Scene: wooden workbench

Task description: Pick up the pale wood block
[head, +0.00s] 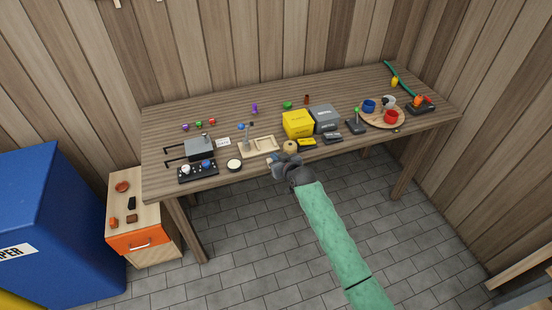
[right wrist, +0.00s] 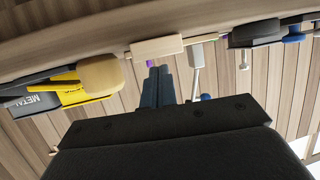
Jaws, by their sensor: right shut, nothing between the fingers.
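A pale tan, rounded block (head: 290,147), which looks like the pale wood block, sits at the front edge of the workbench, near the yellow box. It also shows in the right wrist view (right wrist: 101,74), left of the fingers and apart from them. My right gripper (head: 276,161) is at the bench's front edge, just in front and slightly left of the block. Its fingers (right wrist: 158,84) are shut together with nothing between them. My left gripper is not in view.
A yellow box (head: 298,123) and a grey box (head: 325,118) stand behind the block. A shallow wooden tray (head: 259,149) lies to its left, near a white round dish (head: 234,165). A round wooden plate (head: 373,121) with cups is at the right. The bench's back middle is fairly clear.

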